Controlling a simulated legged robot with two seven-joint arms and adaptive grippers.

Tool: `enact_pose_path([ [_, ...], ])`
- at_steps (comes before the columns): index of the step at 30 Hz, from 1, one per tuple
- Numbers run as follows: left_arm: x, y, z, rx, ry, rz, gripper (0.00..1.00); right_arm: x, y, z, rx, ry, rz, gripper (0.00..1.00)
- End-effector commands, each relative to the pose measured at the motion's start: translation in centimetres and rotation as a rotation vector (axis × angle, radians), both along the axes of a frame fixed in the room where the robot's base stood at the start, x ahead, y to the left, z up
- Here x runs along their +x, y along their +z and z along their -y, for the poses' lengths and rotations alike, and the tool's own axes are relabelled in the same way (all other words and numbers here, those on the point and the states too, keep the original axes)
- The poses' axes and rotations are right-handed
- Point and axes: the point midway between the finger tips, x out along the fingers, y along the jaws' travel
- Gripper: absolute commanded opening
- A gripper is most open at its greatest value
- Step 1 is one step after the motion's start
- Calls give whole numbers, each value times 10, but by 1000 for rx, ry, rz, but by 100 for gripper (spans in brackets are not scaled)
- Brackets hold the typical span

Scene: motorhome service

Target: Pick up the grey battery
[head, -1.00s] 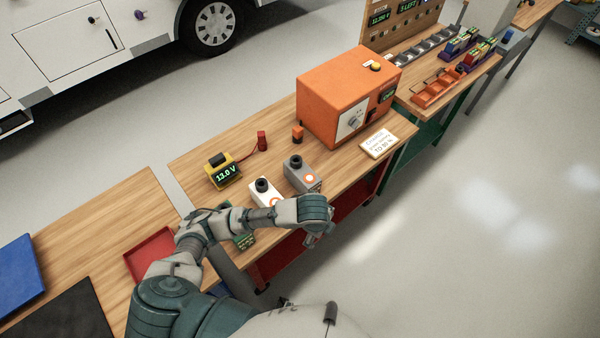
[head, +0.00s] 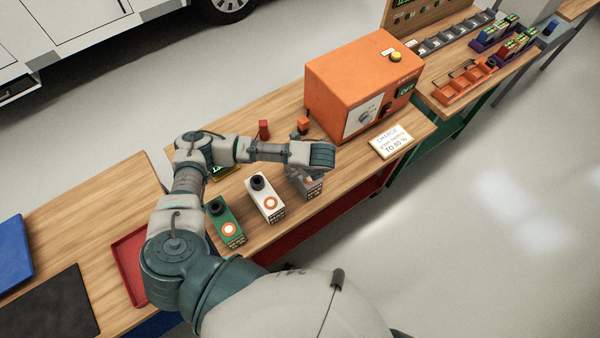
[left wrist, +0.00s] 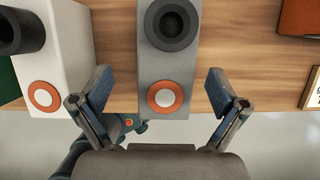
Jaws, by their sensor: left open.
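The grey battery (left wrist: 168,72) stands on the wooden bench, with a black round cap and an orange-ringed white disc on its top. In the left wrist view it sits between the two open fingers of my left gripper (left wrist: 162,103), with a gap on each side. In the head view my left gripper (head: 306,172) is over the grey battery (head: 312,188), and my forearm and hand hide most of it. My right gripper does not show clearly in either view.
A white battery (head: 266,198) stands close to the left of the grey one, then a green battery (head: 226,222). An orange charger (head: 362,85) and a sign card (head: 391,141) are to the right. A red tray (head: 131,262) lies at the left.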

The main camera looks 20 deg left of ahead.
Motion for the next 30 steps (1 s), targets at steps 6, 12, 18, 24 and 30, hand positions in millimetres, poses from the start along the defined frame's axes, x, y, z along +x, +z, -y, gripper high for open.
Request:
enact_pose_path([
  [6, 3, -20, -5, 1, -2, 2, 98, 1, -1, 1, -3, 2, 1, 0],
  [12, 10, -45, -13, -2, 0, 0, 98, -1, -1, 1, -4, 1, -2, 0],
  [18, 16, -69, -22, -6, -1, 2, 98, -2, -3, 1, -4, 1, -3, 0],
  [24, 16, -70, -21, -3, -2, 3, 98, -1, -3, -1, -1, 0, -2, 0],
  [30, 16, -70, -18, -2, -2, 3, 63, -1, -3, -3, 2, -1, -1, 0],
])
